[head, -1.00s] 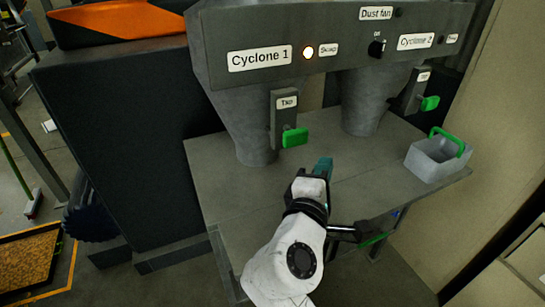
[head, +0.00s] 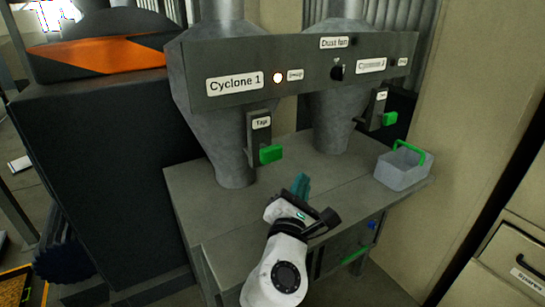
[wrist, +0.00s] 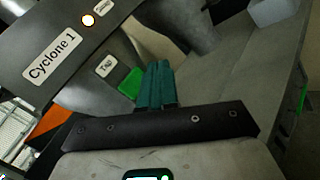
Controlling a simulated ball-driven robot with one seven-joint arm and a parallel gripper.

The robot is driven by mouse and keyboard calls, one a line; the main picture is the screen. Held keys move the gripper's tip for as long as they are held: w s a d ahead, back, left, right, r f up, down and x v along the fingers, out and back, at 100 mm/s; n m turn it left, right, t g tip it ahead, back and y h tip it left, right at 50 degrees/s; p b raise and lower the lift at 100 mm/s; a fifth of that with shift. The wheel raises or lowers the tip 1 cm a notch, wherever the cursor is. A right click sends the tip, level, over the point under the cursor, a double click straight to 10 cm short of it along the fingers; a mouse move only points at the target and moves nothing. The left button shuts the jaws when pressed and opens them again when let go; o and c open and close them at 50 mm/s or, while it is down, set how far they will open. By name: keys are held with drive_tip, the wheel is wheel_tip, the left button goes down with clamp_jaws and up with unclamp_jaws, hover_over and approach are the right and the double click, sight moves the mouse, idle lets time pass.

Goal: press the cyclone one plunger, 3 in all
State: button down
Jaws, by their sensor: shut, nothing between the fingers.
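The green plunger (head: 271,154) of cyclone one sticks out from a dark upright plate with a small white tag, on the front of the grey cone marked Cyclone 1 (head: 222,150). It also shows in the wrist view (wrist: 131,84), just left of the fingers. My gripper (head: 301,182), with teal fingers, is shut and empty over the table, in front of, right of and below the plunger in the head view. It is apart from the plunger. In the wrist view the shut fingers (wrist: 157,84) point towards the cones.
A lit round lamp (head: 278,78) glows beside the Cyclone 1 label. Cyclone two's green plunger (head: 390,118) is to the right. A grey box with a green handle (head: 403,170) stands on the table's right end. The grey tabletop (head: 340,185) is mostly clear.

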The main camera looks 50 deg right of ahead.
sight(276, 154)
drive_tip(key=w+d+b, duration=0.1)
drive_tip(key=w+d, duration=0.1)
drive_tip(key=w, duration=0.6)
drive_tip(key=shift+d+b, duration=0.2)
drive_tip(key=shift+b, duration=0.2)
drive_tip(key=shift+w, duration=0.15)
idle(1.6)
drive_tip(key=shift+w+d, duration=0.1)
drive_tip(key=shift+w, duration=0.25)
drive_tip(key=shift+w+d, duration=0.2)
drive_tip(key=shift+w, duration=0.35)
drive_tip(key=shift+w+d, duration=0.15)
drive_tip(key=shift+w, duration=0.4)
idle(1.3)
drive_tip(key=shift+s, duration=0.2)
drive_tip(key=shift+s+a+p, duration=0.25)
drive_tip(key=shift+s+p, duration=0.15)
drive_tip(key=shift+s, duration=0.3)
drive_tip(key=shift+s+a+p, duration=0.2)
drive_tip(key=shift+s+p, duration=0.15)
drive_tip(key=shift+s, duration=0.3)
drive_tip(key=shift+s, duration=0.1)
